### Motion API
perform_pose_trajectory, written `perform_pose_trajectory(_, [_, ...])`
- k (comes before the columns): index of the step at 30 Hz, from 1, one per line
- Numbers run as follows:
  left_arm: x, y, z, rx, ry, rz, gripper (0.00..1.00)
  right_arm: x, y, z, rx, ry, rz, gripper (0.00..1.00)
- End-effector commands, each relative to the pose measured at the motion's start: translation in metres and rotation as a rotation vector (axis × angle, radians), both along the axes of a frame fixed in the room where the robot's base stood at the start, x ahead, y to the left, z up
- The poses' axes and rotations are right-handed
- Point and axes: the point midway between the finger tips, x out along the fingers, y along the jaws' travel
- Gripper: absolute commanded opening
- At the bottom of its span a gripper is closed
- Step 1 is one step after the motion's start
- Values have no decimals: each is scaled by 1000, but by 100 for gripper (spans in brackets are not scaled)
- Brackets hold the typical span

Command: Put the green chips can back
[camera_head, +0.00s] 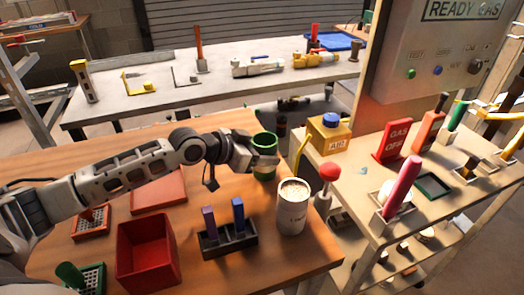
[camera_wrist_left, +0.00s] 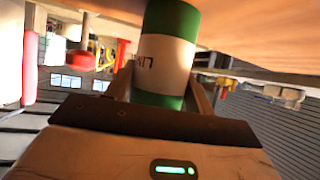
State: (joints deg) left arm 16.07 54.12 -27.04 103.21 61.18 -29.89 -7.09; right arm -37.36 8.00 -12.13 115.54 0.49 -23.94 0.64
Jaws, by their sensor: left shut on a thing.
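The green chips can (camera_head: 264,142) is a green cylinder with a white label band, upright near the far edge of the wooden table (camera_head: 235,265). My left gripper (camera_head: 262,161) reaches in from the left and is shut around the can's side. In the left wrist view, the gripper's fingers (camera_wrist_left: 160,95) flank the green and white can (camera_wrist_left: 168,50), and the wooden surface shows beyond its end. I cannot tell whether its base touches the table. My right gripper is not in view.
A white canister (camera_head: 292,213) stands just in front of the can. A dark holder (camera_head: 228,242) with blue and purple pieces and a red open box (camera_head: 147,258) are nearer. A yellow box (camera_head: 329,136) and red knob (camera_head: 329,171) are to the right.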

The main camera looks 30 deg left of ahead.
Motion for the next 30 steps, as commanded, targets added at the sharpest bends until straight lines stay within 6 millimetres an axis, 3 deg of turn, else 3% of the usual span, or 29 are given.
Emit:
perform_pose_trajectory(1, [0,0,-1,0,0,0,59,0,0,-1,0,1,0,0])
perform_pose_trajectory(3, [0,0,-1,0,1,0,75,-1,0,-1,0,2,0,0])
perform_pose_trajectory(14, [-1,0,4,0,1,0,75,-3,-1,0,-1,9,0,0])
perform_pose_trajectory(30, [-73,40,44,9,9,-8,75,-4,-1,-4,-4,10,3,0])
